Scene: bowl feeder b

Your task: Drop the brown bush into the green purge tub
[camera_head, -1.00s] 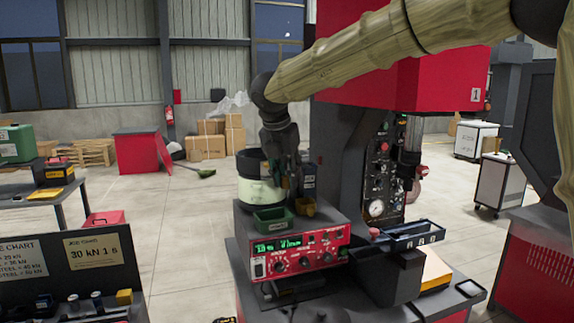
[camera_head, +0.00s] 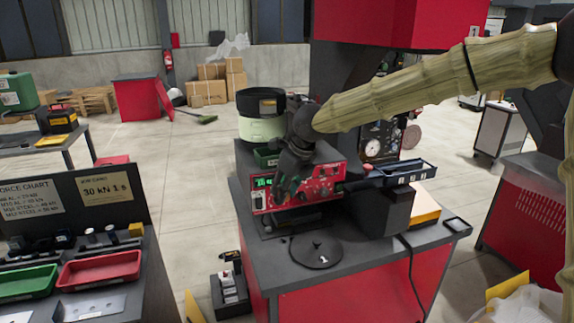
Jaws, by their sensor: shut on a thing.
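My gripper (camera_head: 283,193) points down in front of the red control panel (camera_head: 325,183). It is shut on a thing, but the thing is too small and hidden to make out. I cannot pick out the brown bush anywhere. The green purge tub (camera_head: 266,157) sits on top of the control unit, in front of the pale green bowl feeder (camera_head: 258,128). My wrist and gripper cover its right side. The gripper is to the right of the tub and nearer to me, apart from it in the picture.
A black round plate (camera_head: 316,252) lies on the grey bench top (camera_head: 350,268). A dark rail tray (camera_head: 402,172) juts out at the right. Green (camera_head: 28,283) and red trays (camera_head: 98,268) are on the left bench. The bench's front area is mostly clear.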

